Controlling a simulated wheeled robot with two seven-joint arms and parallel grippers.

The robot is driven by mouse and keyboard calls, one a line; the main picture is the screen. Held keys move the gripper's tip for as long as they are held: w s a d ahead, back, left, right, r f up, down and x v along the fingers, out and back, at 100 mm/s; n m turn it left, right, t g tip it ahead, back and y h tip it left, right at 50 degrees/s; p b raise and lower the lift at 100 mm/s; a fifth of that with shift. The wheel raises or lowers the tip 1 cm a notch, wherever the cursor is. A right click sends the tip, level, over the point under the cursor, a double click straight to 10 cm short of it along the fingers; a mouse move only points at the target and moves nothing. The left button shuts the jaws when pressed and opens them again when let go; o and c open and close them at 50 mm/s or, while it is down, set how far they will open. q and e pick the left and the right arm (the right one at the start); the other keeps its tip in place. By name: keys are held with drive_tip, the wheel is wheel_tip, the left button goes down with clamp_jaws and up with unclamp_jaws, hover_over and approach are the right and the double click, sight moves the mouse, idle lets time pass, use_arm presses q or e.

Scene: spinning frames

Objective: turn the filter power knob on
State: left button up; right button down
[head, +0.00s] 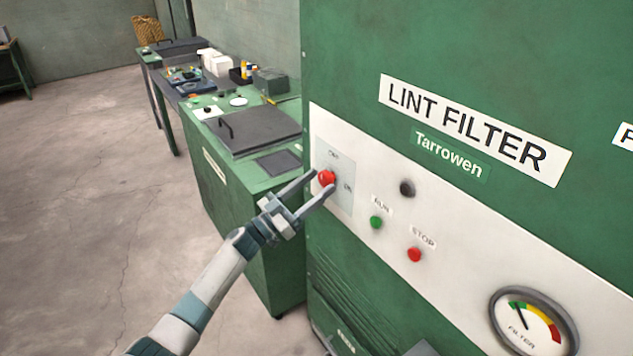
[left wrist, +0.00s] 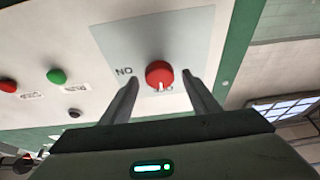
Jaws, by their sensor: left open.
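The red filter power knob (head: 326,177) sits on a pale grey plate (head: 333,198) at the left of the green lint filter's white panel. OFF is printed above it and ON to its right. My left gripper (head: 323,181) is open, its fingertips at either side of the knob. In the left wrist view, which is upside down, the knob (left wrist: 159,72) lies between the open fingers (left wrist: 160,77), with gaps visible. Its white pointer mark faces the partly hidden OFF label, not ON. Whether a finger touches it, I cannot tell. My right gripper is out of view.
A black knob (head: 407,188), a green RUN button (head: 376,222), a red STOP button (head: 414,254) and a gauge (head: 533,325) are on the same panel. A green cabinet (head: 235,205) stands left of the filter. The floor at left is clear.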

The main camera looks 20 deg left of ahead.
use_arm(q)
drive_tip(key=shift+w+d+r, duration=0.1)
drive_tip(key=shift+w, duration=0.05)
drive_tip(key=c, duration=1)
